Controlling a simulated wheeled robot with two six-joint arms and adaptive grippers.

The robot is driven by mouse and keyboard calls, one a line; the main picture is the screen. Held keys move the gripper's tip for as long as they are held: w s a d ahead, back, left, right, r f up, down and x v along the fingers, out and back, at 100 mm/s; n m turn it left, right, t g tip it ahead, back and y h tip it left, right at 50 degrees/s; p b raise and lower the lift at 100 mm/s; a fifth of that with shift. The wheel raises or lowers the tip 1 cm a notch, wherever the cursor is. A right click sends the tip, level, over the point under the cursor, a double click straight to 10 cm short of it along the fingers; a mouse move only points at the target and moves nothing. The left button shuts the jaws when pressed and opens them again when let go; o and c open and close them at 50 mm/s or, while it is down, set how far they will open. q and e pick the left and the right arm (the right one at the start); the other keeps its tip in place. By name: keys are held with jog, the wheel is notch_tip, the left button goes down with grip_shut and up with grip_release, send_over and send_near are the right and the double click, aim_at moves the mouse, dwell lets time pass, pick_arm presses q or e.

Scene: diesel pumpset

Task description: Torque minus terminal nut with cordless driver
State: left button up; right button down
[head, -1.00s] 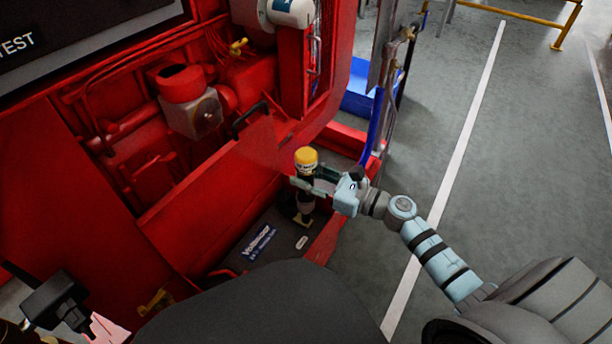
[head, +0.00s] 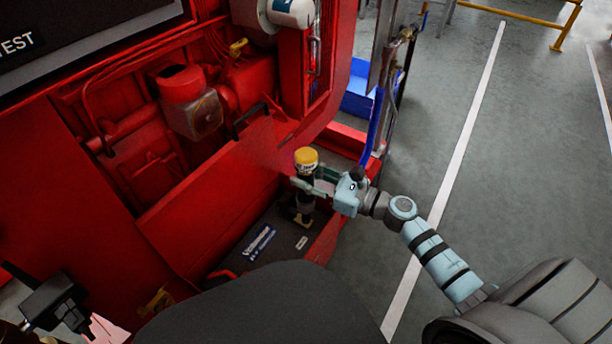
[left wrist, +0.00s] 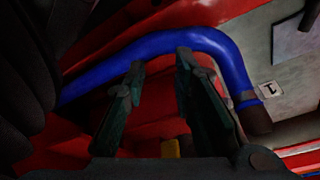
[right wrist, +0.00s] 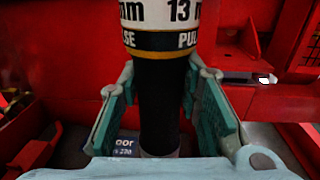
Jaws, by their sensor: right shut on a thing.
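The cordless driver (head: 306,160) stands roughly upright above the battery, with a yellow cap on top. My right gripper (head: 303,185) is shut around its black grip. In the right wrist view the driver (right wrist: 160,85) fills the gap between the two finger pads, below a white band reading "13 m" and "PULSE". The black battery (head: 275,238) with a blue-and-white label lies under it. The driver's lower end hides part of the battery top; I cannot make out the minus terminal nut. My left gripper (left wrist: 160,65) is open and empty in the left wrist view.
A blue hose (left wrist: 150,43) runs behind my left fingers. The red pumpset frame (head: 215,195) walls the battery in on the left, and a low red rail (head: 328,240) borders it on the right. A blue bin (head: 357,103) stands behind. The grey floor at right is open.

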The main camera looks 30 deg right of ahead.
aim_at(316, 166)
jog(key=shift+f, duration=0.2)
dwell(0.5)
notch_tip(316, 166, up, 5)
jog(key=p, duration=0.4)
jog(key=shift+r, duration=0.15)
